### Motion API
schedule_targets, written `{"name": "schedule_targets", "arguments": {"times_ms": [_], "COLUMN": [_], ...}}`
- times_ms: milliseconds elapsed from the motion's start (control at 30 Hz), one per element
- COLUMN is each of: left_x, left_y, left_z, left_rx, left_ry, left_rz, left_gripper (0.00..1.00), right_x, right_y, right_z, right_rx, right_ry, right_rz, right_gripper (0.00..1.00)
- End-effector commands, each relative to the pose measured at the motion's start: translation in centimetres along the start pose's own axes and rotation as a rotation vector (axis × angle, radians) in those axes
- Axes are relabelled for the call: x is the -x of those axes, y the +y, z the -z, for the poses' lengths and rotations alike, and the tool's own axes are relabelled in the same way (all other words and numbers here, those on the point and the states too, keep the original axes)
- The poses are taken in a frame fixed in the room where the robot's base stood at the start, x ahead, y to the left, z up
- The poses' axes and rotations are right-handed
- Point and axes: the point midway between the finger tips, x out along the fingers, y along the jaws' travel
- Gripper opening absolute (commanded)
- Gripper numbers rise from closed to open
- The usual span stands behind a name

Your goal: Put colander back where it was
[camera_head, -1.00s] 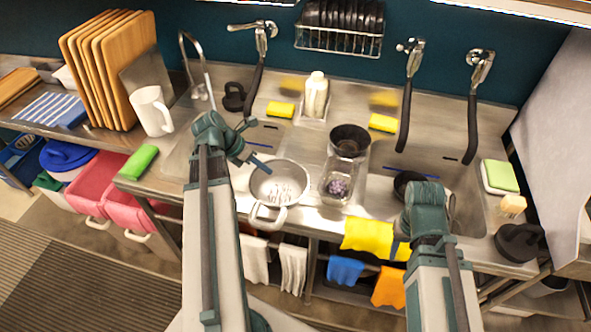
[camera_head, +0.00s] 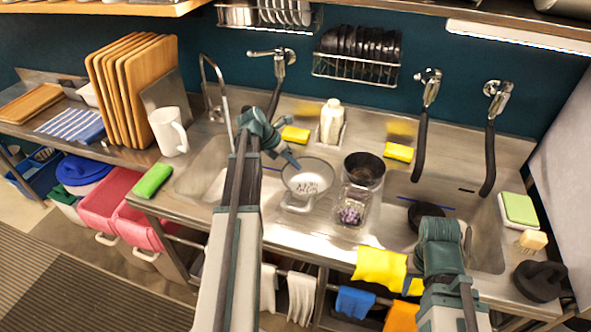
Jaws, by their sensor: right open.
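The grey metal colander (camera_head: 319,171) is held over the counter between the two sink basins, its round handle toward me. Pale specks show in its bottom; I cannot tell whether they are holes or contents. My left gripper (camera_head: 291,162) reaches it from the left, with its jaws at the rim on the upper left, and appears shut on it. The colander seems to be off the counter, but its height is unclear. My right gripper (camera_head: 412,276) is open and empty near the yellow cloth at the counter's front edge.
A clear container (camera_head: 351,207) with dark purple beans stands just right of the colander, with a dark pot (camera_head: 364,168) behind it. A white bottle (camera_head: 331,122) and yellow sponges stand behind. A black pan (camera_head: 425,214) lies in the right basin.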

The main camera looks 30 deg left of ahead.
Motion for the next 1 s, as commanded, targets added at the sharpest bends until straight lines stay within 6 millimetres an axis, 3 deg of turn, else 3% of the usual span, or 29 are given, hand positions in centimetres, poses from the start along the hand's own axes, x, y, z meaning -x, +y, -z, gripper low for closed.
{"name": "schedule_targets", "arguments": {"times_ms": [167,433,867,1000], "left_x": [-0.5,-3.5,-3.7,-3.6], "left_y": [0.9,1.6,1.7,1.7], "left_z": [-1.1,0.8,0.9,0.9], "left_rx": [-0.001,0.0,0.0,-0.001], "left_ry": [0.0,-0.001,0.0,0.0], "left_rz": [0.001,0.0,0.001,0.0], "left_gripper": [0.0,0.0,0.0,0.25], "right_x": [-0.2,-3.8,-4.0,-3.9], "right_y": [0.0,-0.4,-0.4,-0.4], "right_z": [0.0,0.2,0.2,0.2], "right_rx": [0.0,0.0,0.0,0.0], "right_ry": [0.0,0.0,0.0,0.0], "right_rz": [0.0,0.0,0.0,0.0], "right_gripper": [0.5,0.5,0.5,0.5]}}
